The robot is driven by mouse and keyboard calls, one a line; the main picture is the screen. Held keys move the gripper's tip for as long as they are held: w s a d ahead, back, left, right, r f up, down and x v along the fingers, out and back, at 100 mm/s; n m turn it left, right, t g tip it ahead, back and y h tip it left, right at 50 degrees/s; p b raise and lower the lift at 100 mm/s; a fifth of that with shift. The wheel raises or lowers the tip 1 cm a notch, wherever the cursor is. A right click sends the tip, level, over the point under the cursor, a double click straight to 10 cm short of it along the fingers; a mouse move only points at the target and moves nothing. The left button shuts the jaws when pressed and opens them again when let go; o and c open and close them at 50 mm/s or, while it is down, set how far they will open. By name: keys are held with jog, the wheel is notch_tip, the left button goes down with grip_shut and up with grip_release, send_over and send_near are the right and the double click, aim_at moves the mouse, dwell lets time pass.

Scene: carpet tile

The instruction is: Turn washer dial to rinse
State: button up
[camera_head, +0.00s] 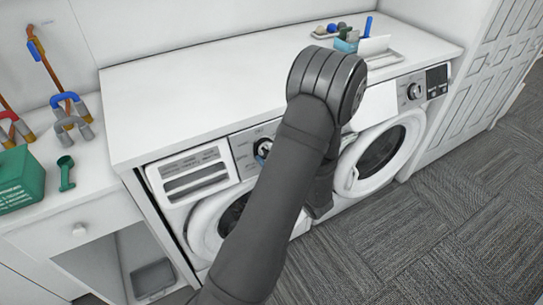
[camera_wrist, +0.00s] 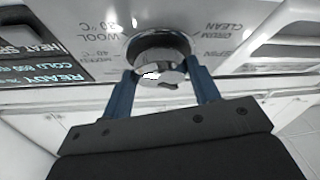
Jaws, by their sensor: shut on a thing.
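The washer dial (camera_wrist: 158,46) is a round knob with a dark ring and a shiny metallic face, set on a pale control panel. My gripper (camera_wrist: 164,72) has its two blue fingers on either side of the knob, shut on it. Labels around the dial include WOOL, 30°C, 40°C, SPIN and DRUM CLEAN, upside down in the wrist view. Rinse is not readable, and I cannot tell which label the dial points to. In the head view, the left washer (camera_head: 195,172) shows a blue fingertip at its dial; my arm hides most of the gripper.
A second front-loading machine (camera_head: 384,150) with its own dial stands to the right. A white countertop (camera_head: 190,90) covers both, with a tray of small items at the back right. A green box (camera_head: 20,180) and pipe pieces sit at left. Carpet floor (camera_head: 440,220) is clear in front.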

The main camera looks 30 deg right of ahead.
dwell(0.4)
jog(key=o, duration=1)
jog(key=s, duration=0.5)
jog(key=s+d, duration=0.1)
jog(key=s, duration=0.5)
jog(key=s+d+f, duration=0.1)
jog(key=s, duration=0.5)
jog(key=shift+s, duration=0.15)
jog(key=w, duration=0.5)
jog(key=w+a, duration=0.1)
jog(key=w, duration=0.5)
jog(key=w+a+r, duration=0.1)
jog(key=w, duration=0.5)
